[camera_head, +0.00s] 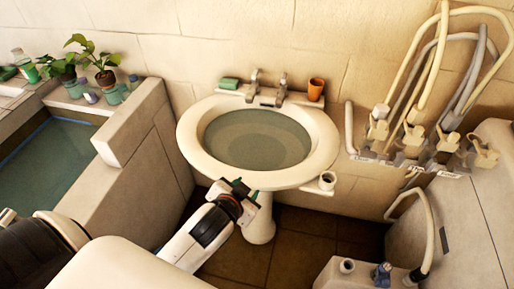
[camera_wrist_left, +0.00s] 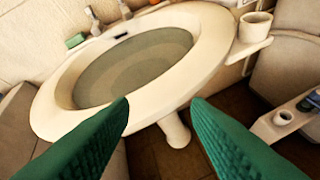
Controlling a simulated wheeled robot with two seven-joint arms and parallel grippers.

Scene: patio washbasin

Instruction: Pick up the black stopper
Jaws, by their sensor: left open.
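A small dark piece (camera_head: 267,101) sits at the back of the white washbasin (camera_head: 190,140), below the taps. It also shows in the left wrist view (camera_wrist_left: 121,36) at the basin's back rim. It may be the black stopper, but it is too small to tell. The basin holds greenish water. My left gripper (camera_head: 246,189) is open and empty, in front of the basin's near rim. In the left wrist view its green fingers (camera_wrist_left: 160,101) are spread apart, with the near rim beyond them. My right gripper is not in view.
Two taps (camera_head: 268,85), a green soap or sponge (camera_head: 229,83) and an orange cup (camera_head: 315,90) stand behind the basin. A cream cup (camera_head: 327,180) sits at its right front. Hoses (camera_head: 430,75) hang at right; a stone trough wall (camera_head: 135,125) stands left.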

